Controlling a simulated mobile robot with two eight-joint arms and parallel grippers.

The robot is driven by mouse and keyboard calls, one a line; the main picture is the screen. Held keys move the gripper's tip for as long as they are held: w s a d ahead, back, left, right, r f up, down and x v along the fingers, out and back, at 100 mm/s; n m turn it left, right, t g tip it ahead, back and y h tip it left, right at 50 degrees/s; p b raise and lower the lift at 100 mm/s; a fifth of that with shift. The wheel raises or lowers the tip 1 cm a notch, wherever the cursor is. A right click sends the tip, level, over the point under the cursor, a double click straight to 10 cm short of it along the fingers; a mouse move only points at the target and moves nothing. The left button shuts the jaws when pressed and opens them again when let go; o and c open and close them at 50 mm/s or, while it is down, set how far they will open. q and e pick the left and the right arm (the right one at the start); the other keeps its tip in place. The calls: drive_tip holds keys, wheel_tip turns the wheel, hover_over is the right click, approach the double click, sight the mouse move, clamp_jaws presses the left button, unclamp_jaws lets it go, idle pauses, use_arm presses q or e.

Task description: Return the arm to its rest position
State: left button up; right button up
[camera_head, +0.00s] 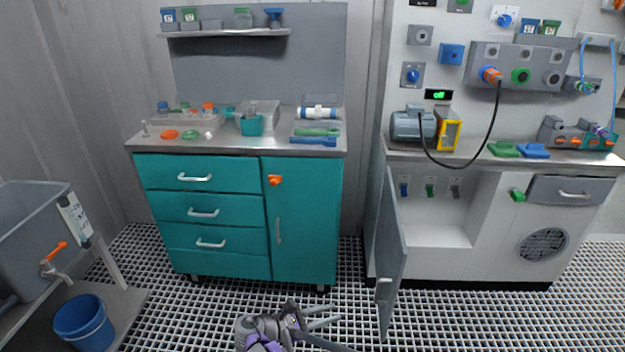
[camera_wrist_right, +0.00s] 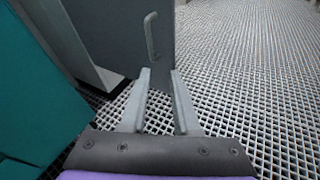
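My right gripper (camera_head: 322,322) shows at the bottom middle of the head view, low over the floor grating. In the right wrist view its two fingers (camera_wrist_right: 160,85) stand apart with nothing between them, so it is open and empty. Beyond the fingertips is the grey cabinet door (camera_wrist_right: 125,38) with its handle (camera_wrist_right: 151,35). The gripper is apart from that handle. In the head view the same door (camera_head: 390,250) stands swung open, to the right of my gripper. My left arm and gripper are not in view.
A teal cabinet (camera_head: 305,220) stands left of the open door, its drawers and door shut. The white workbench (camera_head: 490,235) is on the right, with an open compartment. A grey sink (camera_head: 30,250) and a blue bucket (camera_head: 84,325) are at far left. The grating floor (camera_head: 350,270) between is clear.

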drive_tip(key=s+d+r+m+g+y, duration=0.25)
drive_tip(key=s+d+r+m, duration=0.2)
drive_tip(key=s+d, duration=0.25)
drive_tip(key=s+d+r+m+g+y, duration=0.1)
drive_tip(key=s+d+r+m+y, duration=0.2)
drive_tip(key=s+d+m+y, duration=0.25)
drive_tip(key=s+d+f+m+t+y, duration=0.15)
drive_tip(key=s+m+y, duration=0.35)
drive_tip(key=s+m, duration=1.1)
use_arm(q)
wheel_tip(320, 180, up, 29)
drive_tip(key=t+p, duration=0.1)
drive_tip(key=p, duration=2.5)
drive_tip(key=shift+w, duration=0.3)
use_arm(e)
drive_tip(key=s+r+n, duration=0.2)
drive_tip(key=r, duration=1.2)
drive_tip(key=s+r+n, duration=0.2)
drive_tip(key=r, duration=1.2)
drive_tip(key=shift+s+a+r+n+t, duration=0.15)
drive_tip(key=shift+a+r+n+t, duration=0.1)
drive_tip(key=shift+r+n+t, duration=0.15)
